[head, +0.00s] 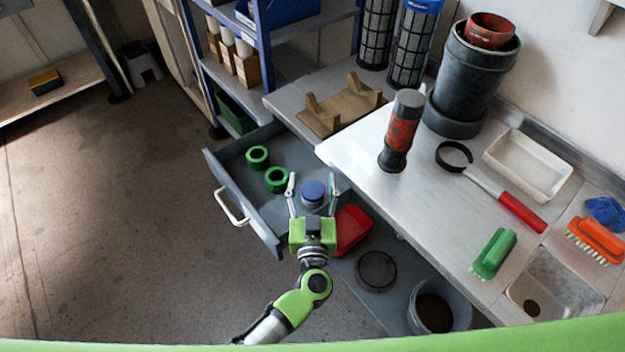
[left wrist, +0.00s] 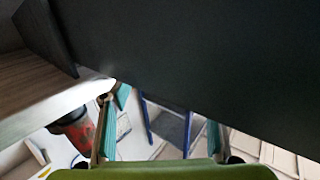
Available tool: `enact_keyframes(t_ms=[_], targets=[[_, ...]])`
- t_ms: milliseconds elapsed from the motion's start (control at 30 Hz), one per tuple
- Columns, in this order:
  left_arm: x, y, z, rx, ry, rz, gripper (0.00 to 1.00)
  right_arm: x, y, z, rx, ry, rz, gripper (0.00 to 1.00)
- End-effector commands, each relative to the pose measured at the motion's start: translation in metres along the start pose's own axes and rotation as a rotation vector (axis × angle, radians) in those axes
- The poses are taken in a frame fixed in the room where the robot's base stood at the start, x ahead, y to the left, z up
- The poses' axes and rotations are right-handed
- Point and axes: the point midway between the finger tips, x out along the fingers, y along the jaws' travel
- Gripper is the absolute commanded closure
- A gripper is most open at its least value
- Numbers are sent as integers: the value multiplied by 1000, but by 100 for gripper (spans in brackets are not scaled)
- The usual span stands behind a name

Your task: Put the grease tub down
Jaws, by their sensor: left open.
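The grease tub, a small round pot with a blue lid (head: 313,190), is at the right side of the open grey drawer (head: 232,180) in the head view. My left gripper (head: 313,184) is open, with one finger on each side of the tub. I cannot tell whether the fingers touch it. The tub's lower part is partly hidden by the gripper. In the left wrist view the two teal-padded fingers (left wrist: 158,130) stand wide apart. I cannot make out the tub there. My right gripper is not in view.
Two green rings (head: 257,157) lie in the drawer, left of the tub. A red container (head: 351,229) is close to the gripper's right. The bench top (head: 425,205) above carries a dark-and-red cylinder (head: 401,132), brushes and trays. A dark surface (left wrist: 190,50) fills much of the wrist view.

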Motion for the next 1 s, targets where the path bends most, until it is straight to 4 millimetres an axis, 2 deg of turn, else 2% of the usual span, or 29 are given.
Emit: enact_keyframes(t_ms=[33,300,500,700,1000], targets=[[-13,0,3,-1,-6,0,44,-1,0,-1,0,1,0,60],[-72,1,0,-1,1,0,44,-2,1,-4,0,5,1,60],[-104,1,-2,0,6,-1,44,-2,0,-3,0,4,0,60],[-115,1,-4,0,9,-2,44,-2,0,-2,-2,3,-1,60],[-115,1,-4,0,10,-2,44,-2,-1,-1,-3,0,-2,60]])
